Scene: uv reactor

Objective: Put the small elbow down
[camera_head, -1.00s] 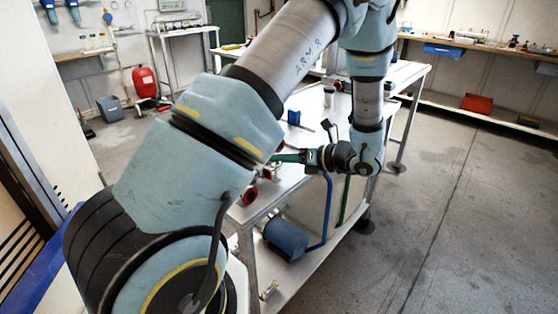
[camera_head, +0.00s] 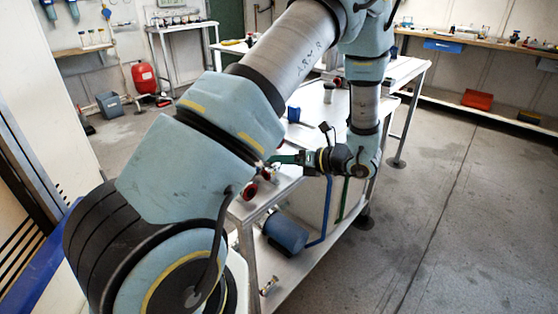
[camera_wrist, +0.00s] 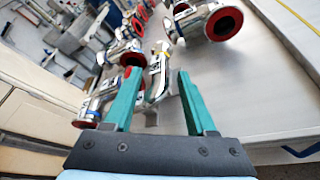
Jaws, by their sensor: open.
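My gripper (camera_wrist: 158,76) is open in the wrist view, its two teal fingers apart. It also shows in the head view (camera_head: 284,159), low over the table's near end. A shiny metal piece (camera_wrist: 158,66) lies in the gap just beyond the fingertips. I cannot tell whether it touches a finger or whether it is the small elbow. A metal fitting with a red ring (camera_wrist: 86,124) is left of the left finger, partly hidden behind it. A larger metal elbow with a red-ringed opening (camera_wrist: 223,24) lies on the table beyond the right finger.
Several more red-ringed metal fittings (camera_wrist: 128,52) crowd the upper left of the wrist view. The metal table (camera_wrist: 255,85) is bare at the right. In the head view, a blue item (camera_head: 293,114) and a small cup (camera_head: 328,94) stand farther along the table.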

